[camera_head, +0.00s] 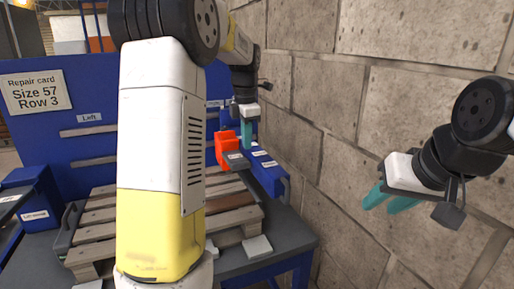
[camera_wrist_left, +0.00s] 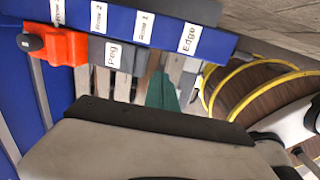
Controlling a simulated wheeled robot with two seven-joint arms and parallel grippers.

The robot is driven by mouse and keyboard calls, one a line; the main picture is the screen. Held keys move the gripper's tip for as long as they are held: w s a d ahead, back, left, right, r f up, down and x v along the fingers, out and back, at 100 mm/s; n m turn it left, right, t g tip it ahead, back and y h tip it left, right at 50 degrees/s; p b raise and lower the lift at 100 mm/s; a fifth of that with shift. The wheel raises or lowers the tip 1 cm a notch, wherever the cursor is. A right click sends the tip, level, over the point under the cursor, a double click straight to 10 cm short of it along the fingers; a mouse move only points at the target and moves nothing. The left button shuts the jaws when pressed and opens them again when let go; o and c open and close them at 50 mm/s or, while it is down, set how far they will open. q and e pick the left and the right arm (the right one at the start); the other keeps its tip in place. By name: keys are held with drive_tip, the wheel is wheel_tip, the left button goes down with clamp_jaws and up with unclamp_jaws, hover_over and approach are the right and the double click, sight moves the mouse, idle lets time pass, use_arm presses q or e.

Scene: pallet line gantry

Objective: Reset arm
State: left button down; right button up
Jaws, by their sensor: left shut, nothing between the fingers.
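My left gripper (camera_head: 246,140) hangs fingers down beside the orange tool, above the far right end of the pallet. Its teal fingers are together and hold nothing; they also show in the left wrist view (camera_wrist_left: 161,90). My right gripper (camera_head: 386,203) is at the right in front of the stone wall. Its two teal fingers are apart with nothing between them. My large white and yellow arm link hides the middle of the head view.
A wooden pallet (camera_head: 105,221) lies on a dark bench. The orange tool (camera_head: 221,147) stands by a grey block labelled Peg (camera_wrist_left: 113,52) and a blue labelled bin rail (camera_head: 268,176). A blue back panel carries a repair card (camera_head: 36,93). The stone wall (camera_head: 330,150) is close on the right.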

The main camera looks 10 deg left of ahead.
idle(0.3)
use_arm(q)
drive_tip(key=s+d+m+t+h, duration=0.1)
drive_tip(key=s+d+m+t, duration=0.1)
drive_tip(key=s+m, duration=1)
drive_tip(key=s+d+r+m+t+h, duration=0.1)
drive_tip(key=s+d+m+t, duration=0.1)
drive_tip(key=s+m, duration=1.1)
drive_tip(key=shift+s+d+r+t, duration=0.15)
drive_tip(key=shift+s+t, duration=0.25)
drive_tip(key=shift+s, duration=0.75)
